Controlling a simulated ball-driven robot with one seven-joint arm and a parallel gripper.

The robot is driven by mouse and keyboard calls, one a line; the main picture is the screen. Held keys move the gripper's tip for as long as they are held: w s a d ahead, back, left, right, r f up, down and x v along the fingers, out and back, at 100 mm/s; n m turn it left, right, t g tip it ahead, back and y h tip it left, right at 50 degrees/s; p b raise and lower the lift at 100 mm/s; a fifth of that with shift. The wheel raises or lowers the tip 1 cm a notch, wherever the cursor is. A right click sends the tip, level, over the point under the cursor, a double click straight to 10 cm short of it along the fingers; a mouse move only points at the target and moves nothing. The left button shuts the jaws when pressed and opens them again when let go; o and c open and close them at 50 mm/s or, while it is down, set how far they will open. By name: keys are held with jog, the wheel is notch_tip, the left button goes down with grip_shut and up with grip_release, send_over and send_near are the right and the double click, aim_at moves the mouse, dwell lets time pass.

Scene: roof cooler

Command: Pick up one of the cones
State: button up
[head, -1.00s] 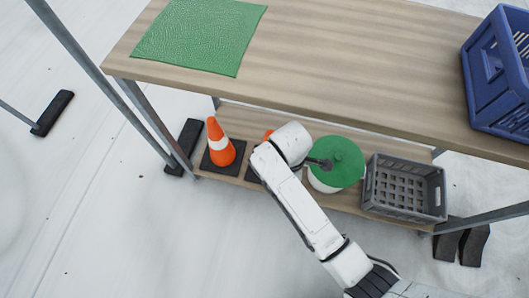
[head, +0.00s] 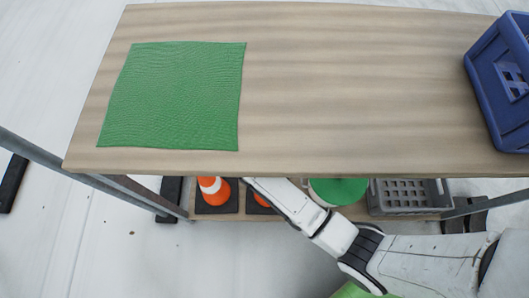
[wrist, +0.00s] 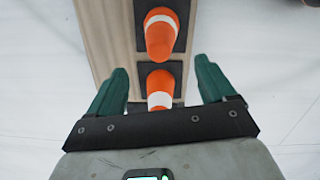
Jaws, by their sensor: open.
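Two orange cones with white bands and dark square bases stand on the lower shelf. In the head view the left cone (head: 213,188) shows below the table top's edge, its tip hidden. The other cone (head: 262,201) is mostly hidden behind the table edge and my arm. In the wrist view one cone (wrist: 161,34) is farther off, beyond the fingertips. My gripper (wrist: 158,85) is open, with green fingers on both sides and no visible contact. The head view hides my gripper.
The wooden table top (head: 330,90) overhangs the lower shelf. It holds a green mat (head: 172,95) and a blue crate (head: 500,85). On the shelf, a green-lidded bucket (head: 338,190) and a grey crate (head: 405,197) stand right of the cones. A metal leg (head: 45,158) is at left.

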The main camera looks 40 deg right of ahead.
notch_tip(320, 180, down, 11)
jog(key=d+b, duration=0.1)
jog(key=b, duration=0.3)
jog(key=shift+s+r, duration=0.2)
grip_shut()
dwell(0.7)
